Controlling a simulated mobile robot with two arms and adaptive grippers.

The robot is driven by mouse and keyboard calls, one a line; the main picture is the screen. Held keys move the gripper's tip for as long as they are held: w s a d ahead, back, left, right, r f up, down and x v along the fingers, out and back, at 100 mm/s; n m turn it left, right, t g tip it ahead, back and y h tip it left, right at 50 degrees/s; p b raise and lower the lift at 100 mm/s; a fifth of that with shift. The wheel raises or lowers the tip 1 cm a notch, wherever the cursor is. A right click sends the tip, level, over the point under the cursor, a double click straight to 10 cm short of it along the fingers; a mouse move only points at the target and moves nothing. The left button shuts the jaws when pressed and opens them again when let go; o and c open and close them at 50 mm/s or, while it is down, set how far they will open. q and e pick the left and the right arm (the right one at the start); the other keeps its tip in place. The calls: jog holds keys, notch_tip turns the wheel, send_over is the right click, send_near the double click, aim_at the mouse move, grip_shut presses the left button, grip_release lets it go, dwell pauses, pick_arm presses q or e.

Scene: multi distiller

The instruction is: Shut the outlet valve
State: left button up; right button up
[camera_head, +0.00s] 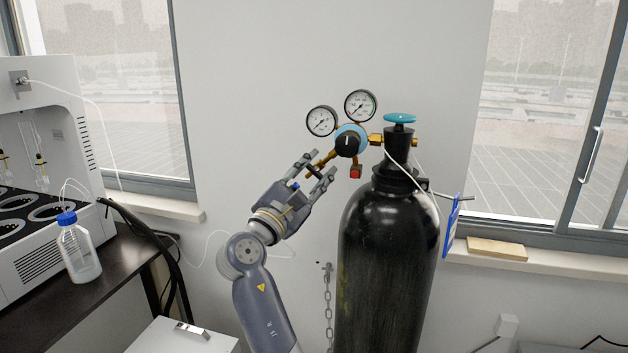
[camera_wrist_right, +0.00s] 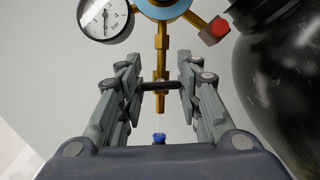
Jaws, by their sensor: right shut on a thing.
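The outlet valve is a brass fitting with a short black bar handle (camera_wrist_right: 160,85), at the lower left of the regulator (camera_head: 348,140). In the right wrist view its brass body (camera_wrist_right: 161,62) points down between my fingers. My right gripper (camera_head: 321,168) reaches up from the lower left and is shut on the valve's handle, one finger at each end of the bar. The bar lies across the brass stem in the wrist view. The fingers hide part of the valve in the head view. My left gripper is not in view.
Two gauges (camera_head: 341,113) sit above the regulator, and a red knob (camera_head: 355,172) is below it. The black gas cylinder (camera_head: 388,260) with a teal handwheel (camera_head: 399,118) stands right of my arm. A bench with a bottle (camera_head: 78,250) is at left.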

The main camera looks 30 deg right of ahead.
jog(key=shift+m, duration=0.7)
jog(key=o, duration=1.1)
jog(key=v, duration=0.7)
jog(key=shift+s+a, duration=0.1)
jog(key=shift+a, duration=0.2)
